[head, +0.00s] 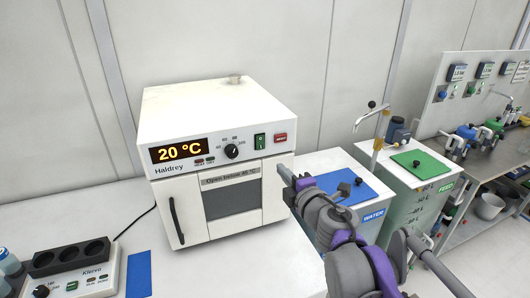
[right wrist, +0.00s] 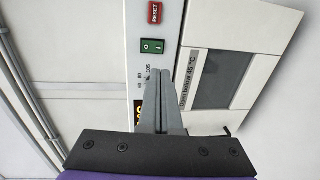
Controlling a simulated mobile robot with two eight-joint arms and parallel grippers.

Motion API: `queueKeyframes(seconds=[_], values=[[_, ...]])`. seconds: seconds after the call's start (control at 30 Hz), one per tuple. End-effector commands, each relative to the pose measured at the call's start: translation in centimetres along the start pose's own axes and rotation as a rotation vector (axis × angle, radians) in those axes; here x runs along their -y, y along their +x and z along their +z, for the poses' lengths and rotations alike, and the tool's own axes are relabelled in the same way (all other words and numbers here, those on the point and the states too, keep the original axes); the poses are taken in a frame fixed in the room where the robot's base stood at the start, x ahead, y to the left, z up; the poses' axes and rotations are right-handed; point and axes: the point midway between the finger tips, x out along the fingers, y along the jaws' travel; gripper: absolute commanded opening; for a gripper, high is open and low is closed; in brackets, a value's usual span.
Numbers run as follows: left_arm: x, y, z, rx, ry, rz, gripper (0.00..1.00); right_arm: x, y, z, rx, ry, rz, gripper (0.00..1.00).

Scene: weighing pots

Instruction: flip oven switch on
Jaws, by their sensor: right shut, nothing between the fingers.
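The white oven (head: 190,102) stands on the bench, its display (head: 180,151) reading 20 °C and its door closed. The green oven switch (head: 260,141) is at the right of its front panel, left of the red reset button (head: 281,137). In the right wrist view the green switch (right wrist: 152,46) lies just beyond the tips of my right gripper (right wrist: 160,72). That gripper is shut and empty, with a visible gap to the switch. In the head view my right gripper (head: 284,172) is in front of the oven's right side, below the switch. I cannot tell the rocker's position.
A black knob (head: 232,151) sits left of the switch. Water (head: 346,184) and feed (head: 420,164) tanks stand to the right. The bench front of the oven is clear.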

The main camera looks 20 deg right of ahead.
Motion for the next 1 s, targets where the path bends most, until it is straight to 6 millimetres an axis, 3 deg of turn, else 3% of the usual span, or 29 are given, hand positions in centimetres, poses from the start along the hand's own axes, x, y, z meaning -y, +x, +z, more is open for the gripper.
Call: queueKeyframes(seconds=[0.6, 0.8, 1.0], values=[[0.0, -1.6, -1.7, -0.015, 0.000, 0.000, 0.50, -0.2, 10.8, 0.0, 0.000, 0.000, 0.002, 0.00], [0.0, -1.8, -2.0, -0.018, 0.000, 0.000, 0.50, -0.1, 12.4, 0.0, 0.000, 0.001, 0.001, 0.00], [0.0, -1.8, -2.0, -0.018, 0.000, 0.000, 0.50, 0.0, 12.8, 0.0, 0.000, 0.001, 0.000, 0.00]])
